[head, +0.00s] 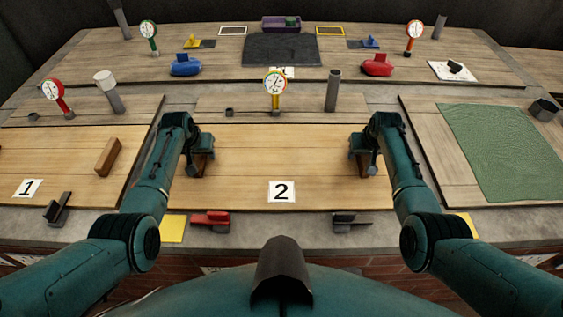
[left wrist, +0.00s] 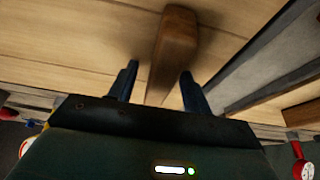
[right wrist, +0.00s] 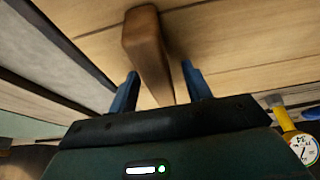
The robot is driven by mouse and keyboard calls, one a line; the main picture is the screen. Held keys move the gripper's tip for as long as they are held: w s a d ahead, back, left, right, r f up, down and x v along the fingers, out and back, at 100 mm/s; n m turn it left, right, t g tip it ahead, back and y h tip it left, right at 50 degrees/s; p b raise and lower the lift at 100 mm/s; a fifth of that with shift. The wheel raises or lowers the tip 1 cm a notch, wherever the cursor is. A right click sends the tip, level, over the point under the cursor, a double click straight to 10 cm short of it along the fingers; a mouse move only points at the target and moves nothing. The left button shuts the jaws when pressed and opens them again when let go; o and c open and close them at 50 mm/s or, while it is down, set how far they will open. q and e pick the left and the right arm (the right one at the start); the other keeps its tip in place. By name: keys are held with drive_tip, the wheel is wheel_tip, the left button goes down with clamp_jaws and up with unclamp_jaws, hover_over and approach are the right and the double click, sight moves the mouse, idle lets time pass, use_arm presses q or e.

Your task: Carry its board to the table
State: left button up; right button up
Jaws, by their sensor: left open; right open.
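The wooden board marked 2 (head: 290,155) lies flat in the middle of the near bench, with a brown wooden handle near each side. My left gripper (head: 203,163) is over the board's left handle. In the left wrist view the left handle (left wrist: 176,40) runs between its two open fingers (left wrist: 160,78). My right gripper (head: 360,163) is over the right handle. In the right wrist view the right handle (right wrist: 146,45) runs between its open fingers (right wrist: 158,80). I cannot tell how deep the fingers reach beside the handles. In the head view the grippers largely hide both handles.
Board 1 (head: 60,165) with a brown handle (head: 107,157) lies to the left. A green mat (head: 505,150) covers the board on the right. A gauge (head: 275,84) and a grey post (head: 333,90) stand behind board 2. Red (head: 211,218) and black (head: 352,218) clamp-like pieces sit at its front edge.

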use_arm(q)
clamp_jaws()
use_arm(e)
clamp_jaws()
idle(1.1)
use_arm(q)
drive_tip(key=shift+w+r, duration=0.15)
drive_tip(key=shift+r, duration=0.15)
use_arm(e)
drive_tip(key=shift+w+r, duration=0.15)
drive_tip(key=shift+r, duration=0.2)
